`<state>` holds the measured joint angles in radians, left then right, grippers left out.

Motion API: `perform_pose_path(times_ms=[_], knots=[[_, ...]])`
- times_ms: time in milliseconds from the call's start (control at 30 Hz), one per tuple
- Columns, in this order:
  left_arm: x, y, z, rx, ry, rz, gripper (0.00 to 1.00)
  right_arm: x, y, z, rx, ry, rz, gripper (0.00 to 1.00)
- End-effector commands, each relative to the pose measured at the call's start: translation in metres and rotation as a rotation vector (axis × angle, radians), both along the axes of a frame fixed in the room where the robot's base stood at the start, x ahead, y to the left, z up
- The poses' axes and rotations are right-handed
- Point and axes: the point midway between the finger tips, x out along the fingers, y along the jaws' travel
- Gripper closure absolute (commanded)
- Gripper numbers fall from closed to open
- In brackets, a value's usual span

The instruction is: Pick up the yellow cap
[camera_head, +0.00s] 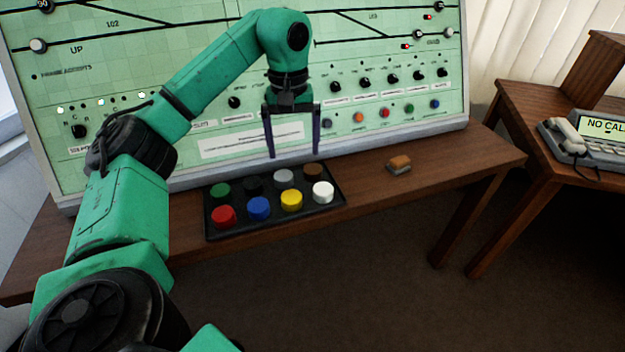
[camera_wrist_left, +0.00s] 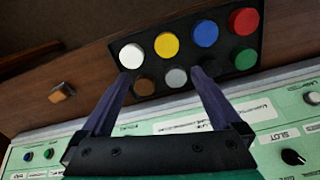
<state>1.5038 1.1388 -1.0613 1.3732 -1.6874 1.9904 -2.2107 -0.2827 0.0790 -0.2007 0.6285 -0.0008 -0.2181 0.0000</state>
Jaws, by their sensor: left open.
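The yellow cap (camera_head: 291,200) sits in the front row of a black tray (camera_head: 235,236), between the blue cap (camera_head: 259,208) and the white cap (camera_head: 322,192). In the left wrist view the yellow cap (camera_wrist_left: 166,45) shows in the tray's upper row, beyond the fingertips. My left gripper (camera_head: 295,154) is open and empty, pointing down above the back of the tray. In the left wrist view its two fingers (camera_wrist_left: 162,82) are spread, with the grey cap (camera_wrist_left: 176,77) showing between them. My right gripper is not in view.
Red (camera_head: 223,217), green (camera_head: 219,191), black, grey and brown caps share the tray. A green control panel (camera_head: 225,70) with knobs stands close behind it. An orange-topped block (camera_head: 399,164) lies on the wooden desk (camera_head: 450,158) to the right. A telephone (camera_head: 585,140) stands on another table.

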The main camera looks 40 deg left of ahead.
Motion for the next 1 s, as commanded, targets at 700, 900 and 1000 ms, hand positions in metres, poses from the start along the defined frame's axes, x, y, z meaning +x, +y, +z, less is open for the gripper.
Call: perform_pose_path(times_ms=[700, 900, 1000], knots=[[-0.006, 0.007, -0.130, 0.011, 0.015, -0.001, 0.02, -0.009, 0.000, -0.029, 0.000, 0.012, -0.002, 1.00], [-0.006, 0.007, -0.144, 0.010, 0.011, -0.001, 0.02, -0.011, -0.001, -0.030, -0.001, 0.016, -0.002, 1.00], [-0.006, 0.007, -0.143, 0.010, 0.011, -0.001, 0.02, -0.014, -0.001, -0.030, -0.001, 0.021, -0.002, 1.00]])
